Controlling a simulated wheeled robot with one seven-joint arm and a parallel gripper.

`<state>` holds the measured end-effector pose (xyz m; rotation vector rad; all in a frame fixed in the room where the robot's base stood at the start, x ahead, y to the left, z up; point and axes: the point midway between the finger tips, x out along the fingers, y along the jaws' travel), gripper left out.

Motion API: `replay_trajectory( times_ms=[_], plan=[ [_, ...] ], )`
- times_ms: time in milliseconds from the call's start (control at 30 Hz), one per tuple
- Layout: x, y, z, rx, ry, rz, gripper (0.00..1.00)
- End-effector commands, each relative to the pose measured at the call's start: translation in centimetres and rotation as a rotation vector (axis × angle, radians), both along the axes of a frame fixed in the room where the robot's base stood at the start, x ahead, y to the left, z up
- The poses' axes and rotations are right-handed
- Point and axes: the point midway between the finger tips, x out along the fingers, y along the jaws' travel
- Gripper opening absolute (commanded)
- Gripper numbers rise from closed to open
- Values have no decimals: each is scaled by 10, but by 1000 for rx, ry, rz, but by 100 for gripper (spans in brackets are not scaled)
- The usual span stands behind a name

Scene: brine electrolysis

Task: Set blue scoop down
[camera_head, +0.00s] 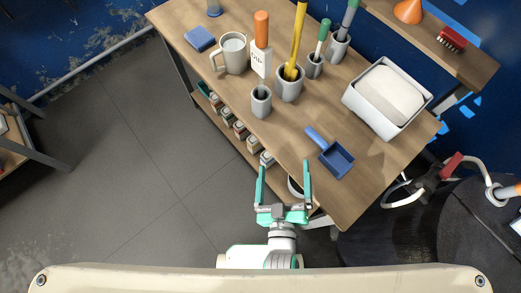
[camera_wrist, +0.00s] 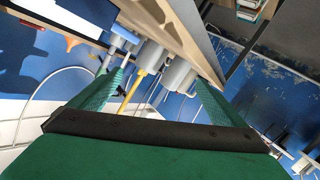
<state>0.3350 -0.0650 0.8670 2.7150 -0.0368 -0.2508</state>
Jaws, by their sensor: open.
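The blue scoop (camera_head: 336,160) lies on the wooden table (camera_head: 365,192) near its right front edge, its handle pointing up and left. My gripper (camera_head: 283,168) is open and empty, with its two green fingers spread apart just in front of the table edge. The scoop is to the right of the fingers and apart from them. In the wrist view the open fingers (camera_wrist: 155,92) show on either side with nothing between them. I cannot make out the scoop in the wrist view.
A white bin (camera_head: 352,101) stands behind the scoop. Grey cups, one (camera_head: 261,103) empty and others holding tools, stand further back with a mug (camera_head: 231,55). Small jars (camera_head: 240,130) line a lower shelf. The table around the scoop is clear.

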Motion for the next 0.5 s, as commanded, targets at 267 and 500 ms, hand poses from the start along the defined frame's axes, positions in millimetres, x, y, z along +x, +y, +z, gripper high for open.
replay_trajectory(
  times_ms=[267,500],
  plan=[
    [-83,53,-4,313,45,-3,96],
    [-105,65,2,413,49,-25,96]
  ],
)
